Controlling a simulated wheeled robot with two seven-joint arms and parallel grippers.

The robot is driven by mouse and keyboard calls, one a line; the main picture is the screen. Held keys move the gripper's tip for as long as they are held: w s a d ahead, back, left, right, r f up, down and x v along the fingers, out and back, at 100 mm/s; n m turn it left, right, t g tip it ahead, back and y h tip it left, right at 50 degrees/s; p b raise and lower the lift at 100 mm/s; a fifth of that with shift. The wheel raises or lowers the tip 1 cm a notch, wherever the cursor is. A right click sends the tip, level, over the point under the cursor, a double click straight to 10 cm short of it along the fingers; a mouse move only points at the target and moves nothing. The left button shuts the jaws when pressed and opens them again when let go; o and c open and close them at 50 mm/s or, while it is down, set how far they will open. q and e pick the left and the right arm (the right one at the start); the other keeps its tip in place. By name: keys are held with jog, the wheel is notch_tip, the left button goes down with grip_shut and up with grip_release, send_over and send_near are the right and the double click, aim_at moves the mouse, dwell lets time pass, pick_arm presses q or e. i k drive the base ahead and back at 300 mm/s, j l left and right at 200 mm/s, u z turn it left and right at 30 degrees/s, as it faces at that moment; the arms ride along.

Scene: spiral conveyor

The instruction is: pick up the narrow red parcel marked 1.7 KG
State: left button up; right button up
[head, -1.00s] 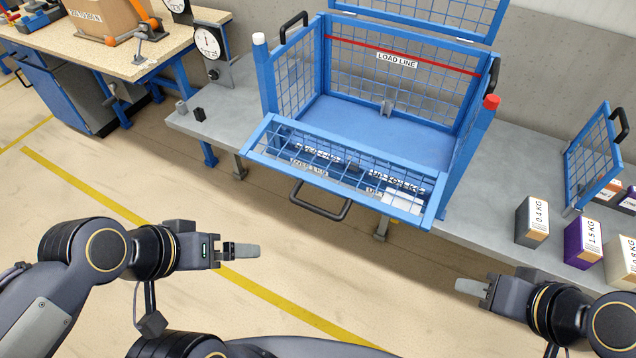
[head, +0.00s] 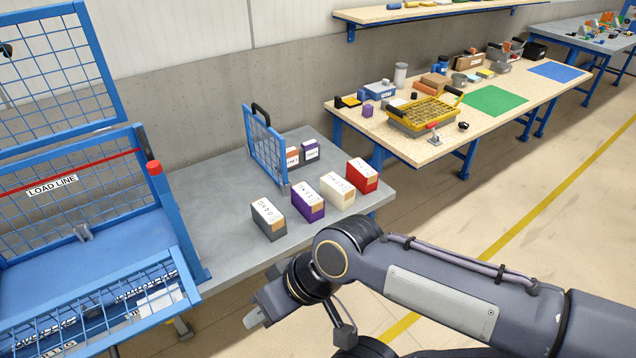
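A narrow red parcel (head: 363,175) with a white label on top stands on the grey bench (head: 225,185), at the right end of a row of parcels. Its marking is too small to read. My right gripper (head: 255,316) is in front of the bench, low and to the left of the parcel, and touches nothing that I can see. Its fingers are seen side-on, so I cannot tell whether they are open. My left gripper is out of view.
Left of the red parcel stand a cream parcel (head: 337,190), a purple parcel (head: 308,201) and a grey parcel (head: 268,219). A blue mesh panel (head: 264,146) stands behind them, with more parcels beyond. A blue mesh cage (head: 160,215) stands at left.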

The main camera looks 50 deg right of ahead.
aim_at(363, 176)
jog(key=z, duration=2.05)
jog(key=i+u, duration=0.1)
jog(key=u, duration=0.6)
jog(key=i+l+u, duration=0.4)
jog(key=l, duration=0.2)
jog(key=i+l+u, duration=0.2)
jog(key=l, duration=0.15)
jog(key=i+l+u, duration=0.2)
jog(key=l, duration=0.15)
jog(key=i+l, duration=0.1)
jog(key=l, duration=0.35)
jog(key=i+l, duration=0.15)
jog(key=l, duration=0.3)
jog(key=i+l+u, duration=0.1)
jog(key=l, duration=0.3)
